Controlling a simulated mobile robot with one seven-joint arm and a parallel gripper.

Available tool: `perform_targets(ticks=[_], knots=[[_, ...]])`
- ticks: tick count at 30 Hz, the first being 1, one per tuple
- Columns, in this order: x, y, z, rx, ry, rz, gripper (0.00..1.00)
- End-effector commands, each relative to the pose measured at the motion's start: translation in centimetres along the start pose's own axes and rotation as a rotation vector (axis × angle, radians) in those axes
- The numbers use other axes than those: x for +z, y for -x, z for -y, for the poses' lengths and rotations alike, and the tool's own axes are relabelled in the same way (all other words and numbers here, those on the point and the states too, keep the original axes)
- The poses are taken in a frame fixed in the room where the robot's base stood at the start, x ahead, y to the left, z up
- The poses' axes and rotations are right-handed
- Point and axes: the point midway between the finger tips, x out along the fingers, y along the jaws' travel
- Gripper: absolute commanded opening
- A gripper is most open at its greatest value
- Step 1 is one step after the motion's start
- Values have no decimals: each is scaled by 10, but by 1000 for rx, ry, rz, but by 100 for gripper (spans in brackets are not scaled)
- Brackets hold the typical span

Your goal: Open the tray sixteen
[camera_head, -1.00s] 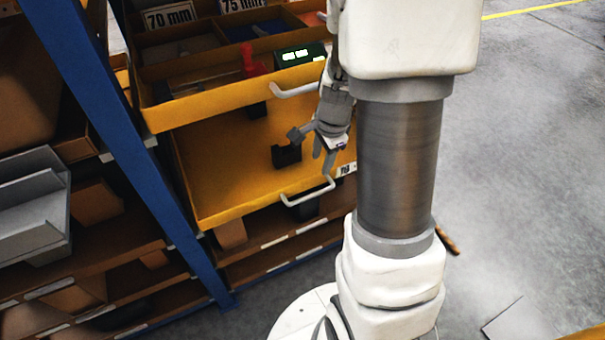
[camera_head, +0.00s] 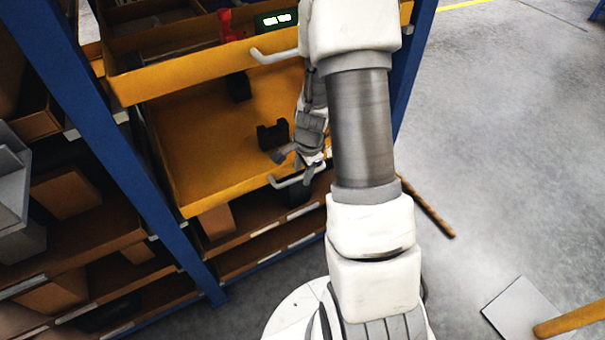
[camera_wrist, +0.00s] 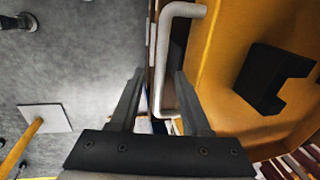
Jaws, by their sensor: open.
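A lower yellow tray (camera_head: 200,150) stands out from the shelf, with two black blocks in it, the nearer one notched (camera_head: 273,134). Its white bar handle (camera_head: 287,182) is on the front wall; the wrist view shows this handle (camera_wrist: 162,75) beside the yellow wall (camera_wrist: 205,50). My gripper (camera_head: 293,161) is open at the handle. In the wrist view its two fingers (camera_wrist: 160,73) lie on either side of the handle's long bar, with gaps; whether they touch it I cannot tell. The tray's number is not readable.
An upper yellow tray (camera_head: 180,75) with its own white handle (camera_head: 272,55) stands out just above. Blue rack posts (camera_head: 110,140) flank the trays. Grey floor (camera_head: 500,130) to the right is mostly open, with a brown stick (camera_head: 427,208) and a grey plate (camera_head: 520,308) on it.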

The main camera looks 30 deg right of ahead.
Motion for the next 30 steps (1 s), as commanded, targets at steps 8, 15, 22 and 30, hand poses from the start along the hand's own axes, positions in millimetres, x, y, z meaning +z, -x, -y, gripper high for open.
perform_targets(ticks=[8, 15, 22, 30], knots=[[0, -2, 0, 0, 0, 0, 47], [0, -2, 0, 0, 0, 0, 8], [0, -2, 0, 0, 0, 1, 0], [0, -2, 0, 0, 0, 1, 0]])
